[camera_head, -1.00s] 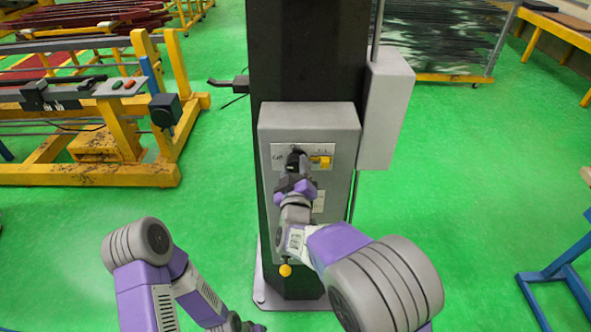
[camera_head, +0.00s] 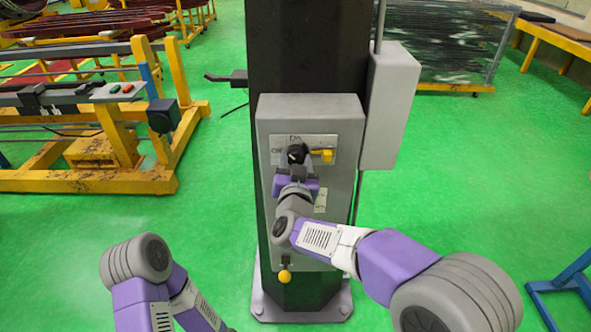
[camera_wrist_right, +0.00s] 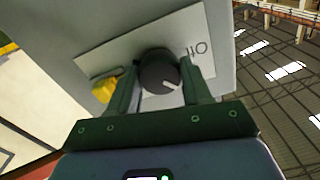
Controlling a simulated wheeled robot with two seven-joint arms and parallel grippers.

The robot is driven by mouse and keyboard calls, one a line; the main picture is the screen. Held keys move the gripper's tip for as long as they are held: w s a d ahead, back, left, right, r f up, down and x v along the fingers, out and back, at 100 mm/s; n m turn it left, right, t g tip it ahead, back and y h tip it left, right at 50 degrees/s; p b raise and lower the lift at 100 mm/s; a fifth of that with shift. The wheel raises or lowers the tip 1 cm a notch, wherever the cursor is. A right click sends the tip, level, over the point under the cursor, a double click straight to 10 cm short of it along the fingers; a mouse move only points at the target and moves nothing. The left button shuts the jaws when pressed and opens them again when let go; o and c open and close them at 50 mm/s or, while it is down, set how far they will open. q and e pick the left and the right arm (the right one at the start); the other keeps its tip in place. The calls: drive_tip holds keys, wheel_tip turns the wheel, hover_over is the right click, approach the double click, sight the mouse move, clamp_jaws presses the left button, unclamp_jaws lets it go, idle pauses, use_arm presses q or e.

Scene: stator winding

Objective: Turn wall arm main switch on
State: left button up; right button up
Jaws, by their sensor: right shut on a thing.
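The main switch is a round black knob (camera_head: 297,152) on a pale label plate near the top of a grey box (camera_head: 345,115) on a dark column. In the head view, "Off" is printed left of the knob and a second short label above it. My right gripper (camera_wrist_right: 158,82) is shut on the knob, one finger on each side. The right wrist view shows the knob (camera_wrist_right: 158,68) between the fingers, with a white pointer mark on its face and an upside-down "Off" to its right. My left arm is low at the left; its gripper is out of view.
A yellow piece (camera_head: 322,155) sits just right of the knob. A yellow knob (camera_head: 285,276) hangs under the box. A narrower grey box (camera_head: 391,105) stands out at the right. A yellow machine frame (camera_head: 120,180) stands left; a blue stand (camera_head: 562,290) is at lower right.

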drive_tip(key=m+b, duration=0.3)
drive_tip(key=m, duration=0.1)
drive_tip(key=shift+f+m, duration=0.15)
drive_tip(key=shift+m, duration=0.15)
drive_tip(key=shift+m+b, duration=1.15)
drive_tip(key=shift+m, duration=0.45)
drive_tip(key=o, duration=1.1)
drive_tip(key=shift+r, duration=0.2)
drive_tip(key=shift+c, duration=0.2)
drive_tip(key=shift+s, duration=0.1)
drive_tip(key=s, duration=0.7)
drive_tip(key=shift+s, duration=0.2)
